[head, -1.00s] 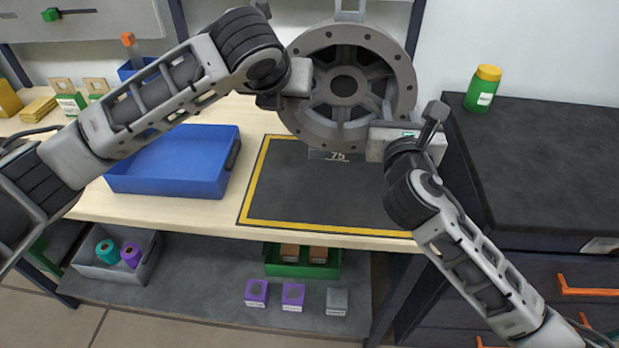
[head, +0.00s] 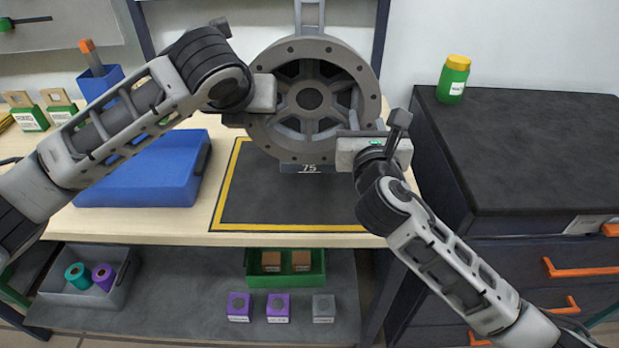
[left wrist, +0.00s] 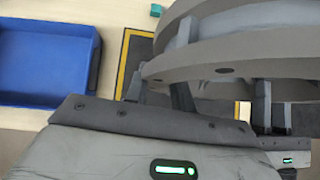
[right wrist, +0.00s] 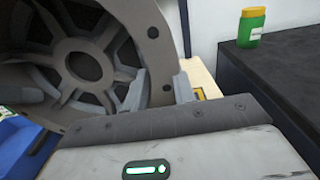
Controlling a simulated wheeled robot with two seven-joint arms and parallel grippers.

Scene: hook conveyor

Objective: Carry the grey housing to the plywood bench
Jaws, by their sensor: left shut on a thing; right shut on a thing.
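The grey housing (head: 310,143), a round flanged ring with spokes and a central hub, is held upright between my two grippers. My left gripper (head: 268,92) is shut on its left side, and my right gripper (head: 350,150) is shut on its lower right side. The housing also shows close up in the left wrist view (left wrist: 235,50) and the right wrist view (right wrist: 145,35). Behind and below it in the head view is the plywood bench (head: 130,226), with a dark mat (head: 285,205) edged in yellow. I cannot tell the gap between housing and mat.
A blue tray (head: 185,195) lies on the bench left of the mat. A dark cabinet (head: 530,150) with a green, yellow-capped bottle (head: 453,80) stands at the right. A lower shelf (head: 190,310) holds a green bin (head: 285,280) and small blocks. The visible mat is clear.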

